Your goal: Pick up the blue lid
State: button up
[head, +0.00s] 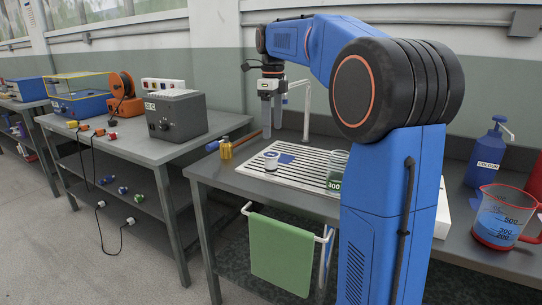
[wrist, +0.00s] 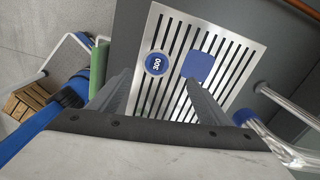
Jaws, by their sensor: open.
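A flat, square blue lid (wrist: 198,66) lies on the slatted metal drainer (wrist: 222,40) in the wrist view. In the head view the blue lid (head: 286,158) shows as a small blue patch on the drainer. My gripper (head: 272,122) is open and empty, pointing down above the drainer.
A green towel (head: 281,252) hangs in front. A blue bottle (head: 489,152) and a jug (head: 500,215) are far right.

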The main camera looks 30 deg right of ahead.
aim_at(271, 154)
jog(key=shift+s+a+f, duration=0.1)
jog(key=shift+a+f, duration=0.05)
jog(key=shift+f, duration=1.75)
jog(key=shift+s+a+f, duration=0.1)
jog(key=shift+a+f, duration=0.05)
jog(key=shift+f, duration=1.75)
jog(key=shift+f, duration=0.25)
jog(key=c, duration=1.1)
